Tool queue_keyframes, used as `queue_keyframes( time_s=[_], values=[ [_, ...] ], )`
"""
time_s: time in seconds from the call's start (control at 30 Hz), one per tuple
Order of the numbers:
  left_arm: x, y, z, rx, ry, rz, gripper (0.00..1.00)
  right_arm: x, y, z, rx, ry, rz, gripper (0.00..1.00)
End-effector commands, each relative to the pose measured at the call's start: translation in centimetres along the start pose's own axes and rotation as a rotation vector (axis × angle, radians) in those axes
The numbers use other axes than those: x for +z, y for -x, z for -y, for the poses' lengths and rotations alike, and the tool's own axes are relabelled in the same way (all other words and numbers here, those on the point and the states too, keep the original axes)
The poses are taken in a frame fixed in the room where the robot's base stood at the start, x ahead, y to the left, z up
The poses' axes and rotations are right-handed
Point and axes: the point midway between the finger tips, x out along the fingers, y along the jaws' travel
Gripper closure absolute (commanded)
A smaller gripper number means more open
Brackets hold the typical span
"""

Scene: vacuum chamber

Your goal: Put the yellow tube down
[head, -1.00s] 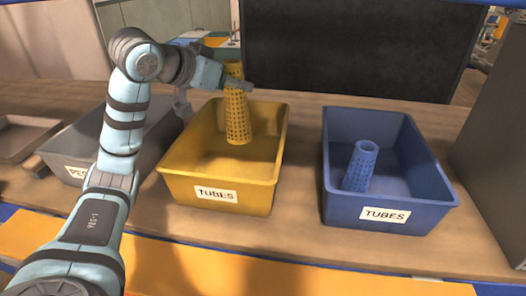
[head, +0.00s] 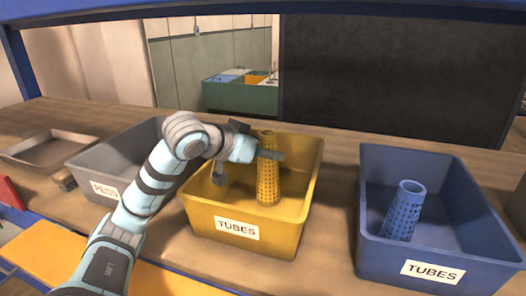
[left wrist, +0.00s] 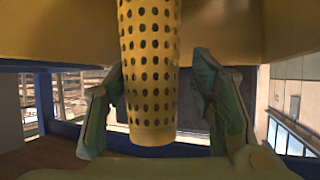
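The yellow tube (head: 268,185), perforated and tapered, stands nearly upright inside the yellow bin (head: 236,248) labelled TUBES. My left gripper (head: 262,154) is at the tube's upper part, with one finger crossing in front of it. In the left wrist view, the tube (left wrist: 150,80) lies between the two fingers of my left gripper (left wrist: 158,75). The fingers are spread, with a clear gap on the right side and a narrow one on the left. The tube's foot seems to rest on the bin floor. My right gripper is not in view.
A blue bin (head: 380,255) labelled TUBES stands to the right and holds a blue perforated tube (head: 404,210). A grey bin (head: 98,165) is at the left of the yellow bin, partly behind my arm. A shallow tray (head: 48,150) lies at the far left.

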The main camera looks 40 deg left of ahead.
Motion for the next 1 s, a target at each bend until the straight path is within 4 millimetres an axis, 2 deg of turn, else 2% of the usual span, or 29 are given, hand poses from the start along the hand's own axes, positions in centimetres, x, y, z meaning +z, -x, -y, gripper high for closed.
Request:
queue_keyframes(
  time_s=[0.3,0.43,0.57,0.83,1.0],
  values=[
    [-0.1,-0.1,-0.2,0.004,-0.002,-0.001,0.43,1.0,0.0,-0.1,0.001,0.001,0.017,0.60],
    [-0.1,0.8,-0.1,0.001,-0.004,-0.004,0.43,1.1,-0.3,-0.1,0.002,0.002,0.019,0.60],
    [0.1,3.0,0.0,-0.003,-0.006,-0.003,0.43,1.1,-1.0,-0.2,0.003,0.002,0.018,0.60],
    [0.3,9.4,0.0,-0.003,-0.003,-0.005,0.43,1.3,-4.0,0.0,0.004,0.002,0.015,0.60],
    [0.1,11.7,-0.1,0.003,-0.001,-0.003,0.43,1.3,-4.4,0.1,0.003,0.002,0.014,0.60]
  ],
)
